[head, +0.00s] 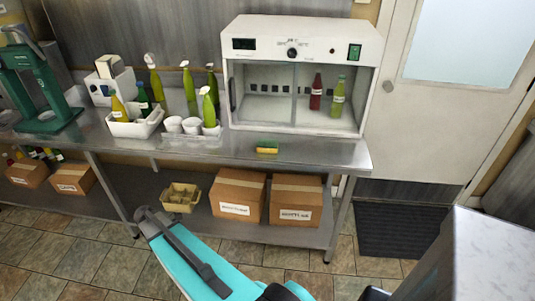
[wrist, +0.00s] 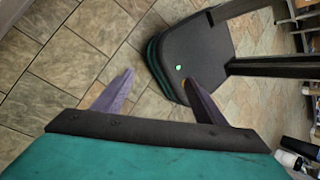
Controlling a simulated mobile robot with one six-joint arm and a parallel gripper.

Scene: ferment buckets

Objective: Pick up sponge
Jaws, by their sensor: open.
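The sponge (head: 267,148), yellow with a green layer, lies near the front edge of the steel table (head: 330,152), just in front of the white cabinet. It shows in the head view only. My gripper (wrist: 158,78) is open in the wrist view, its two grey-purple fingers spread apart with nothing between them. The wrist view looks down at floor tiles, and the sponge is not in it. In the head view my turquoise arm reaches in from the bottom, in front of the table and well apart from the sponge.
The glass-fronted cabinet (head: 300,30) holds a red and a green bottle. To the left are white cups (head: 182,125), spray bottles (head: 155,82), a white caddy (head: 135,124) and a green press (head: 35,80). The table around the sponge is clear.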

